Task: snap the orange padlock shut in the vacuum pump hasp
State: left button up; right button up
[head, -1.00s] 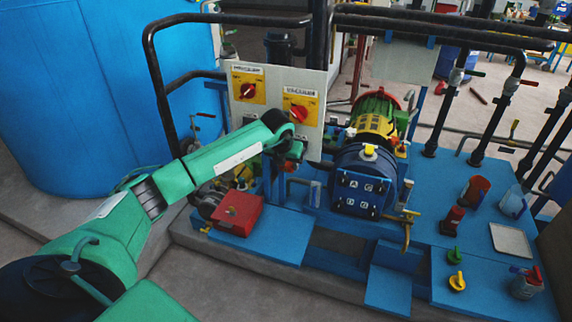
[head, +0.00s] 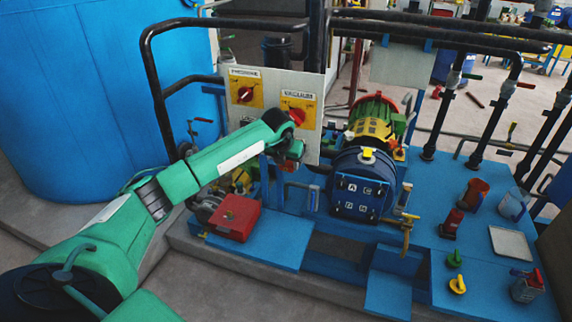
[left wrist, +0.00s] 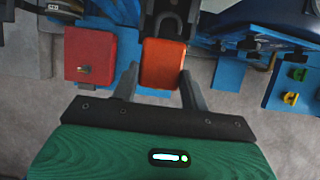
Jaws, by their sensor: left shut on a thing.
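My left gripper (head: 291,163) is just below the panel's VACUUM switch (head: 297,117) in the head view. In the left wrist view, the two dark fingers of my left gripper (left wrist: 160,85) are shut on the orange padlock (left wrist: 163,62), one on each side of its body. The padlock's dark grey shackle (left wrist: 170,20) points to the top of that view, away from the gripper. I cannot tell whether the shackle passes through the hasp or is seated in the body. The hasp is not clearly visible. My right gripper is in neither view.
A red box (head: 235,217) sits on the blue skid (head: 265,247) left of the gripper; it also shows in the left wrist view (left wrist: 90,55). The blue-fronted pump unit (head: 362,185) stands to the right. Black pipes (head: 220,22) frame the panel (head: 270,132).

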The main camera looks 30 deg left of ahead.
pick_arm(q)
jog(key=shift+w+a+b, duration=0.2)
jog(key=shift+w+b, duration=0.35)
jog(key=shift+w, duration=0.55)
jog(key=o, duration=1.2)
